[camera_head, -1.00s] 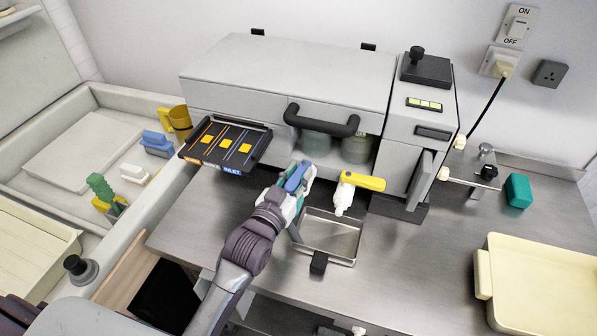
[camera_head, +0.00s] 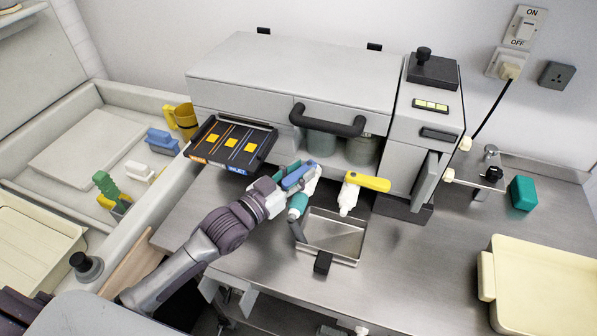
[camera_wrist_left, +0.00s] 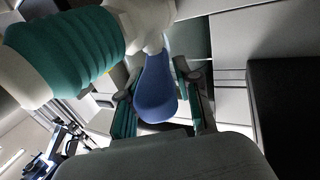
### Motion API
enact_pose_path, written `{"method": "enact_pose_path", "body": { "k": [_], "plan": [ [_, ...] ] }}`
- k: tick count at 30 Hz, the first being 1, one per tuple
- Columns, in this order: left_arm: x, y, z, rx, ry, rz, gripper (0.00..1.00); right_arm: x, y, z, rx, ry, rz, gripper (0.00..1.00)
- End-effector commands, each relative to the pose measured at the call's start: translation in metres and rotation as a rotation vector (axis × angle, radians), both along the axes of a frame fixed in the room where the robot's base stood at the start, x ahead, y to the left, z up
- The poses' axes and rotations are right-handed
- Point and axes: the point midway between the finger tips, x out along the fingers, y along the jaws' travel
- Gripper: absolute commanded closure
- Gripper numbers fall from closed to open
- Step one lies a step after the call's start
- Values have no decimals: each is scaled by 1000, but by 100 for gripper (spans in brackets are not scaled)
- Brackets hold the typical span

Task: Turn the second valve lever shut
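Two valves hang at the front of the grey machine. One has a yellow lever (camera_head: 367,182) pointing right over a white body (camera_head: 348,199). The other has a blue lever (camera_head: 297,176) over a teal-banded body (camera_head: 298,204). My left gripper (camera_head: 306,174) is at the blue lever. In the left wrist view the blue lever (camera_wrist_left: 156,92) lies between my two teal-padded fingers (camera_wrist_left: 165,105), which are drawn in around it; contact on the right side is unclear. The ribbed teal valve body (camera_wrist_left: 70,52) is close at the left. My right gripper is not seen.
A metal drip tray (camera_head: 334,238) sits below the valves. The black panel (camera_head: 229,146) with yellow squares is left of the blue lever. The machine's black handle (camera_head: 328,121) is above. A cream tray (camera_head: 545,285) stands at the right, with bare counter between.

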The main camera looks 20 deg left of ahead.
Motion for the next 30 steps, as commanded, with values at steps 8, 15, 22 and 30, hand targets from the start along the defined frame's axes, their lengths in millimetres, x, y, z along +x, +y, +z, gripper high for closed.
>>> {"method": "enact_pose_path", "body": {
  "k": [8,15,22,30],
  "plan": [
    [0,0,-1,2,1,1,46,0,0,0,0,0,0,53],
    [-9,5,-3,4,5,2,46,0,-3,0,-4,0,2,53],
    [-49,24,-4,5,8,1,46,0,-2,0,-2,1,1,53],
    [-94,46,-3,3,5,1,46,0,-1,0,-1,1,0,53]
  ]
}}
